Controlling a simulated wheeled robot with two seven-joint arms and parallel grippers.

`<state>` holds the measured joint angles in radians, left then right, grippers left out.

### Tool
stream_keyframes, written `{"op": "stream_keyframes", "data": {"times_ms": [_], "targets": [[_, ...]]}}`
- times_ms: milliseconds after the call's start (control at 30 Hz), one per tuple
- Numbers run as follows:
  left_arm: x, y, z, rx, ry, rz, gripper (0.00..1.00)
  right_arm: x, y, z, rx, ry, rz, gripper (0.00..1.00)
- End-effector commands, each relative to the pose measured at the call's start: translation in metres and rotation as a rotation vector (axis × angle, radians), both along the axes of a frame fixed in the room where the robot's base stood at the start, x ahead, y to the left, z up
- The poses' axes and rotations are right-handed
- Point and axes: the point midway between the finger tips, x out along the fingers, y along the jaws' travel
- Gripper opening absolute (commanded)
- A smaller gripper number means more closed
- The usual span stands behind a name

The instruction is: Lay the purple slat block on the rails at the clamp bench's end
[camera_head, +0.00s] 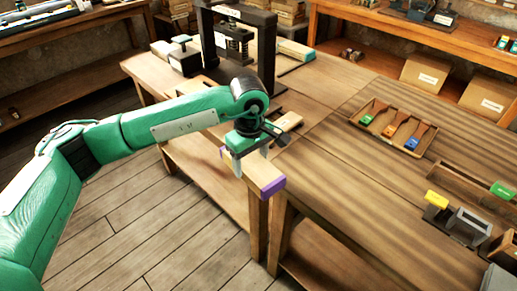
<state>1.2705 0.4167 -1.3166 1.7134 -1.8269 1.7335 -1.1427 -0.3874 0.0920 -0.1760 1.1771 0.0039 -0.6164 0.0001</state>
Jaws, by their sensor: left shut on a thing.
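The purple slat block (265,176) is a wooden bar with purple ends, at the near end of the clamp bench (205,160). One purple end faces right and forward; a bit of purple also shows at its left. My left gripper (249,161) points down and is shut on the block, its pale fingers around the middle. The rails cannot be made out beneath the block and gripper, and I cannot tell whether the block touches them. My right gripper is not in view.
A dark press frame (269,55) stands farther back on the bench. A larger table (345,190) adjoins at right, with a tray (378,143) of coloured-handled tools. Grey and yellow blocks stand at its right edge. Its near middle is clear.

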Motion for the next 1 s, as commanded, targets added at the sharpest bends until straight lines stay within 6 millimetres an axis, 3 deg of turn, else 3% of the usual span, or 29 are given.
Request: {"op": "stream_keyframes", "data": {"times_ms": [300, 700, 967, 1000], "targets": [[-0.040, 0.044, -0.055, 0.001, 0.003, -0.194, 0.33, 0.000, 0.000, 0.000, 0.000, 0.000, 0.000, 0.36], [-0.119, 0.128, -0.167, 0.000, 0.005, -0.594, 0.33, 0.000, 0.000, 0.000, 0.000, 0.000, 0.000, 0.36], [-0.152, 0.162, -0.213, -0.001, 0.003, -0.763, 0.33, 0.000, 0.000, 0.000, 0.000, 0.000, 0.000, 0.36], [-0.150, 0.158, -0.211, -0.005, -0.002, -0.765, 0.33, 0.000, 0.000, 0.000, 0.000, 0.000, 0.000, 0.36]]}}
